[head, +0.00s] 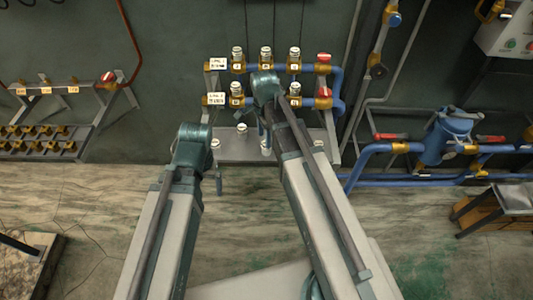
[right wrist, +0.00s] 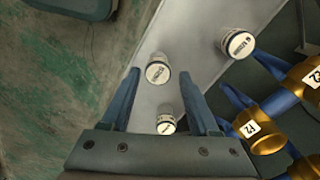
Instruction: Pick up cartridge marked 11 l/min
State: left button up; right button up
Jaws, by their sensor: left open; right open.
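Several white-capped cartridges stand on the grey shelf (head: 235,150) below the pipe rack in the head view. The right wrist view shows three: one cartridge (right wrist: 157,68) by the fingertips, another (right wrist: 166,123) lower between the fingers, and a third (right wrist: 237,42) to the upper right. Their printed caps are too small to read, so I cannot tell which is 11 l/min. My right gripper (right wrist: 160,80) is open above the shelf, holding nothing. My left gripper (head: 195,150) is in front of the shelf's left end, its fingers largely hidden by its wrist.
Above the shelf, two blue pipes with brass sockets hold more cartridges (head: 266,54) and red-handled valves (head: 324,58). A side rack (head: 40,145) with brass fittings stands at left. Blue pipework (head: 375,150) runs at right. The floor between is open.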

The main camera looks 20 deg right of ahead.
pick_arm(q)
jog(key=shift+f, duration=0.3)
pick_arm(e)
jog(key=shift+f, duration=0.3)
jog(key=f+b, duration=0.5)
jog(key=shift+s+d+f, duration=0.1)
jog(key=shift+d+f, duration=0.05)
jog(key=shift+d, duration=0.2)
pick_arm(q)
notch_tip(320, 180, down, 5)
jog(key=shift+f, duration=0.1)
pick_arm(e)
jog(key=shift+c, duration=0.2)
grip_shut()
